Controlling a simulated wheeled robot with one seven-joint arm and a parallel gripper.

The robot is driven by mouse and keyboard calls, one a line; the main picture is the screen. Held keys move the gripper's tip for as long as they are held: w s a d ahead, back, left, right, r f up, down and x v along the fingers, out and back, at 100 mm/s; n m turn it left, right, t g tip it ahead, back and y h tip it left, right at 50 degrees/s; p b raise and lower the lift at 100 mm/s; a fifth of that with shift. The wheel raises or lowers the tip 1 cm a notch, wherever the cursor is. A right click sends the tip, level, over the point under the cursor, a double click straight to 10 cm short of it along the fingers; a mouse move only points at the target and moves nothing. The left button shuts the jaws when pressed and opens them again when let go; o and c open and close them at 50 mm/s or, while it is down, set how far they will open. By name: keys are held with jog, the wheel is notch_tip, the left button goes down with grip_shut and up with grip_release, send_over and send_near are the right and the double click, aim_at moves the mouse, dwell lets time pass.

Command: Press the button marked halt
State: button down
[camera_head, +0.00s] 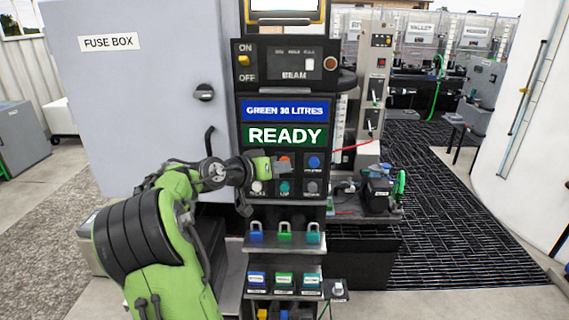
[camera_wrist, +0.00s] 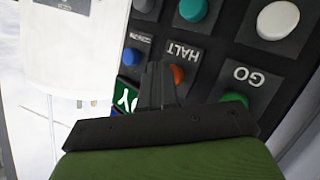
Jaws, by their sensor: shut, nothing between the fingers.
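The halt button is orange-red, on a black square plate with a white HALT label. In the wrist view the button (camera_wrist: 178,74) sits just right of my gripper's fingertips (camera_wrist: 158,70), which cover part of it. In the head view the halt button (camera_head: 284,158) shows above and beside the end of my gripper (camera_head: 273,165), on the upper row of the button panel; its label is hidden there. My gripper is shut and empty, pointing at the panel. I cannot tell whether the fingertips touch the panel or the button.
The green GO button (camera_wrist: 235,98) is beside halt, and a blue button (camera_head: 314,162) is on its other side. A lower row holds white (camera_head: 257,187), teal (camera_head: 284,187) and grey (camera_head: 312,187) buttons. The READY display (camera_head: 288,136) is above. A fuse box (camera_head: 140,90) stands left.

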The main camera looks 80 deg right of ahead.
dwell(0.4)
jog(key=shift+s+a+b, duration=0.25)
jog(key=shift+a+b, duration=0.4)
jog(key=shift+a, duration=0.3)
jog(key=shift+s+a+b, duration=0.2)
jog(key=shift+a+b, duration=0.15)
jog(key=shift+a, duration=0.45)
jog(key=shift+s+a+b, duration=0.15)
jog(key=shift+a+b, duration=0.2)
jog(key=shift+a, duration=0.5)
jog(key=shift+s+a+b, duration=0.2)
jog(key=shift+a+b, duration=0.15)
jog(key=shift+a, duration=0.45)
jog(key=shift+w+f, duration=0.1)
